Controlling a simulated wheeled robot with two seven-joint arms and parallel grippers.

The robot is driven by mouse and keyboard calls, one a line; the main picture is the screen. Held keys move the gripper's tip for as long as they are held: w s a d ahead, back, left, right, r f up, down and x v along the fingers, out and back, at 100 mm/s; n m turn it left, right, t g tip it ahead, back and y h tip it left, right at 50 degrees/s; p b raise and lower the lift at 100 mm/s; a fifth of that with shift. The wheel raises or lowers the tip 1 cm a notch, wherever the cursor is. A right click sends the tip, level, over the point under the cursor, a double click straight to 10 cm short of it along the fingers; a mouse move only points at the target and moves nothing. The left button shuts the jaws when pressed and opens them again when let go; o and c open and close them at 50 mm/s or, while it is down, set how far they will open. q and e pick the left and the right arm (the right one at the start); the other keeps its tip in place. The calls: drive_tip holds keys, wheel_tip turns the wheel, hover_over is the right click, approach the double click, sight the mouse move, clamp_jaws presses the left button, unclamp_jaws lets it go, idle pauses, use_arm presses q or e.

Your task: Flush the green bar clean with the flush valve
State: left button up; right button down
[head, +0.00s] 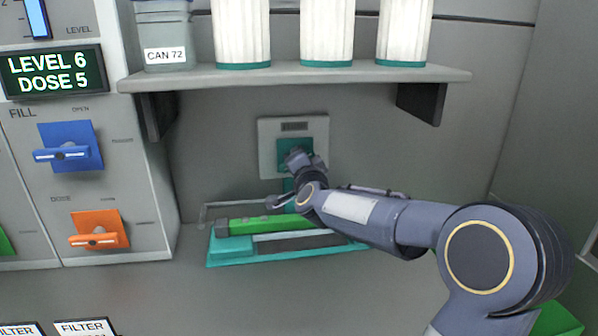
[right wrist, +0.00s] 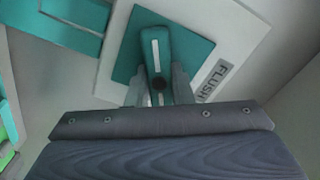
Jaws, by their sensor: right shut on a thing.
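The flush valve is a teal lever on a teal square with a pale wall plate (head: 265,150) in the head view. In the right wrist view, its teal handle (right wrist: 157,55) stands in front of the plate marked FLUSH. My right gripper (right wrist: 157,92) is shut on this handle, with one grey finger on each side. In the head view my right gripper (head: 300,160) covers most of the valve. The green bar (head: 240,223) lies in a teal tray (head: 222,262) below the valve, partly hidden behind my right arm. My left gripper is not in view.
A shelf (head: 300,75) with white ribbed canisters (head: 326,35) and a can marked CAN 72 (head: 164,40) hangs above. A panel at left has a blue FILL valve (head: 62,155), an orange DOSE valve (head: 95,241) and a display (head: 53,72) reading LEVEL 6, DOSE 5.

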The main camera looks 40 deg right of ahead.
drive_tip(key=m+b, duration=0.2)
drive_tip(key=m, duration=0.1)
drive_tip(key=shift+f, duration=0.25)
drive_tip(key=shift+m+b, duration=0.7)
drive_tip(key=shift+m, duration=0.3)
drive_tip(key=shift+d+m, duration=0.1)
drive_tip(key=shift+m, duration=0.2)
drive_tip(key=c, duration=1.3)
unclamp_jaws()
drive_tip(key=shift+r, duration=0.1)
drive_tip(key=shift+s, duration=0.1)
drive_tip(key=v, duration=0.7)
drive_tip(key=shift+s+p, duration=0.35)
drive_tip(key=shift+p, duration=0.05)
